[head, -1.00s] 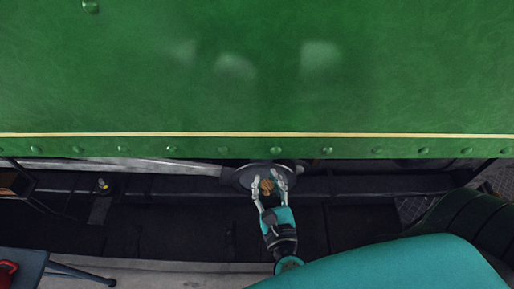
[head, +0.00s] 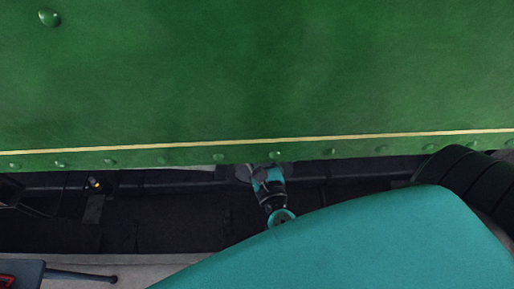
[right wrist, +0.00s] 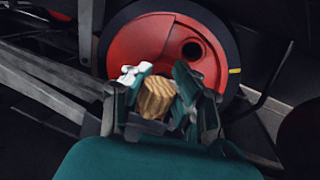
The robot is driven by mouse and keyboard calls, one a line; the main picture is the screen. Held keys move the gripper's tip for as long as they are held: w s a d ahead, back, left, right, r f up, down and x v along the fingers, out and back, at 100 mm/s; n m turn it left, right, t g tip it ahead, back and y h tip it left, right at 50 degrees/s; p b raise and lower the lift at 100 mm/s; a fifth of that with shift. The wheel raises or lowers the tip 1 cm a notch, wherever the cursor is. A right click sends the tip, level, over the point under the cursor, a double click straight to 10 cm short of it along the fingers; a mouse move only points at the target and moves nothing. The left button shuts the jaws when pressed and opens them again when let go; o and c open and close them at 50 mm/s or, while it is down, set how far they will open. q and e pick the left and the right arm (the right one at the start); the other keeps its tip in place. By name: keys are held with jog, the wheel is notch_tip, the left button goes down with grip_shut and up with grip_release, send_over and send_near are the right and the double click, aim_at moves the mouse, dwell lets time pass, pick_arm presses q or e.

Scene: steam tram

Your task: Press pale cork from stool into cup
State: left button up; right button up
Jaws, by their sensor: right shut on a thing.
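My right gripper (right wrist: 160,88) is shut on a pale, wood-grained cork (right wrist: 154,97), seen in the right wrist view. It holds the cork in front of a red wheel (right wrist: 140,50). A dark round opening (right wrist: 194,49) in the wheel lies above and to the right of the cork, apart from it in the picture; I cannot tell for sure whether it is the cup. In the head view the green panel hides my right fingertips and the cork. My left gripper is not in view.
The large green riveted panel (head: 250,75) overhangs the reaching spot. Dark rods (right wrist: 40,75) run beside the wheel. A small yellow-topped fitting (head: 96,184) sits at the left.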

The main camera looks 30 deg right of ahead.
jog(key=shift+d+r+p+x, duration=0.1)
jog(key=shift+d+p+x, duration=0.15)
jog(key=shift+x, duration=0.75)
jog(key=shift+d+r+p+x, duration=0.1)
jog(key=shift+p+x, duration=0.2)
jog(key=shift+x, duration=0.7)
jog(key=shift+w+d+f, duration=0.1)
jog(key=shift+w+d, duration=0.2)
jog(key=shift+w, duration=0.25)
jog(key=shift+w+d, duration=0.3)
jog(key=shift+w, duration=0.2)
jog(key=shift+f, duration=0.25)
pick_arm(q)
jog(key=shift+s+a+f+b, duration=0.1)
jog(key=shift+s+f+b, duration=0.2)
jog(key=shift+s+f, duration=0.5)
pick_arm(e)
jog(key=shift+f, duration=0.3)
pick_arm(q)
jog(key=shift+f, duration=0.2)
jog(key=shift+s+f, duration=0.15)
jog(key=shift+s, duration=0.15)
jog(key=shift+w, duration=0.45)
